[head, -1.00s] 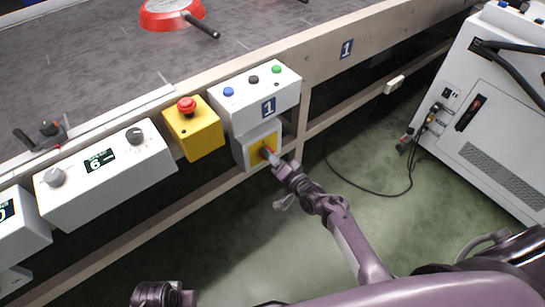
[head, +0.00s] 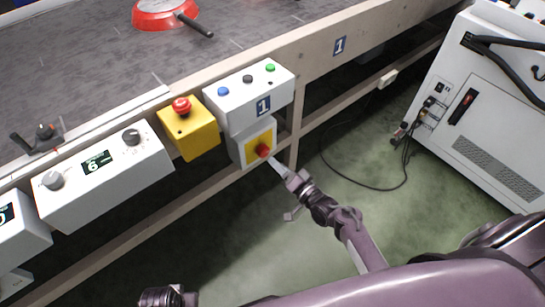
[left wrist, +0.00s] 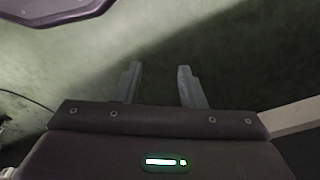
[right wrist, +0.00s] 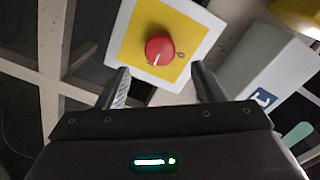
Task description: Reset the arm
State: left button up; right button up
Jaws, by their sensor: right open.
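My right gripper (head: 283,172) is open and empty, just in front of and below the red rotary knob (head: 263,151) on its yellow plate. In the right wrist view the red knob (right wrist: 160,50) lies beyond the two spread fingers (right wrist: 160,85), apart from them. My right arm comes up from the lower right in the head view. My left gripper shows in the left wrist view with its fingers (left wrist: 157,85) apart and nothing between them, over the green floor. In the head view only part of my left arm shows at the bottom.
The conveyor (head: 85,60) carries a red pan (head: 165,14). On its side are a button box (head: 240,95), a yellow emergency-stop box (head: 190,135) and a white dial box (head: 105,175). A white cabinet (head: 490,110) stands right, with a cable (head: 350,178) on the floor. Green floor between is open.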

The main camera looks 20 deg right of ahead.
pick_arm(q)
jog(key=shift+a+f, duration=0.1)
jog(key=shift+f, duration=0.3)
pick_arm(e)
jog(key=shift+s+d, duration=0.25)
jog(key=shift+s, duration=0.45)
